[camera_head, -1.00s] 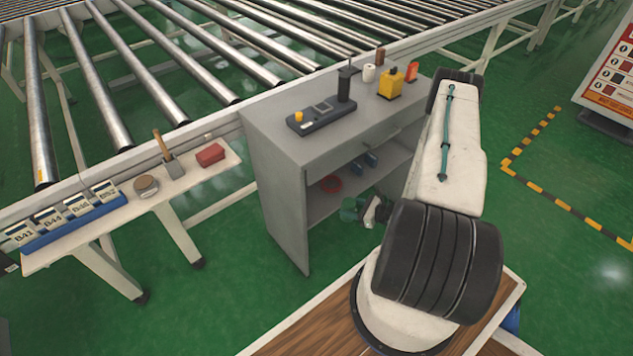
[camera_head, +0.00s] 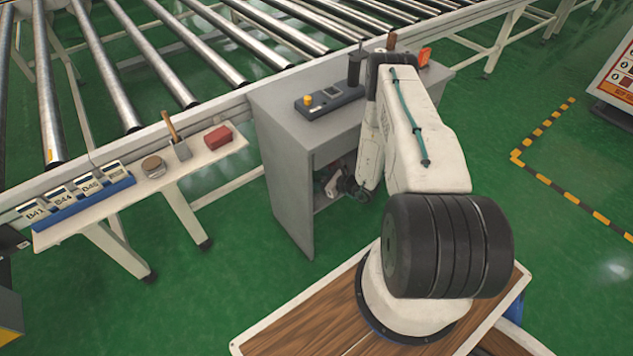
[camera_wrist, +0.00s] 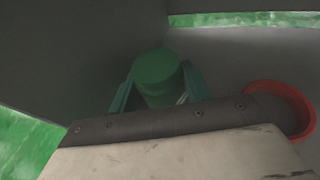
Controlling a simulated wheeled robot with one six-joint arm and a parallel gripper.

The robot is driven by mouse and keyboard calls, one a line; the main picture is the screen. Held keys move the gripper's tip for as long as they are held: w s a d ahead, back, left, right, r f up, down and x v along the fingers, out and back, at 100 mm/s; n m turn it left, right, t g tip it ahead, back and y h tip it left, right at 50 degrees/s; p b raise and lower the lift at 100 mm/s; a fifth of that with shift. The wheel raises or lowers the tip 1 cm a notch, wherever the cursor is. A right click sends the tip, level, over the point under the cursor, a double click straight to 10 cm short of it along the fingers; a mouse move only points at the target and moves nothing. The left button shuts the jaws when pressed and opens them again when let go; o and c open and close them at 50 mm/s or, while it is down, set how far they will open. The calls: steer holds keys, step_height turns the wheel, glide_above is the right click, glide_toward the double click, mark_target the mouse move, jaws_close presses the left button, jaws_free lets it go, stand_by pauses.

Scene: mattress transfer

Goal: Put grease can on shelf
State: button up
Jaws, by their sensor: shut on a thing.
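In the wrist view the grease can (camera_wrist: 156,68) is a green cylinder with a round top. My gripper (camera_wrist: 158,92) is shut on it, with a green finger on either side. The can's lower part is hidden behind my wrist. The grey shelf surface (camera_wrist: 225,65) spreads beside and beyond the can; I cannot tell if the can touches it. In the head view my wrist reaches into the open front of the grey cabinet (camera_head: 285,190), and the can and fingertips cannot be made out.
A red round dish (camera_wrist: 300,105) lies close to the right of my wrist. The cabinet's dark side wall (camera_wrist: 80,50) stands close on the left. A control box (camera_head: 330,100) sits on the cabinet top.

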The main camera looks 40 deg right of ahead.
steer(key=shift+f, duration=0.8)
steer(key=shift+f, duration=0.1)
steer(key=o, duration=1.1)
steer(key=shift+o, duration=0.2)
steer(key=v, duration=1.2)
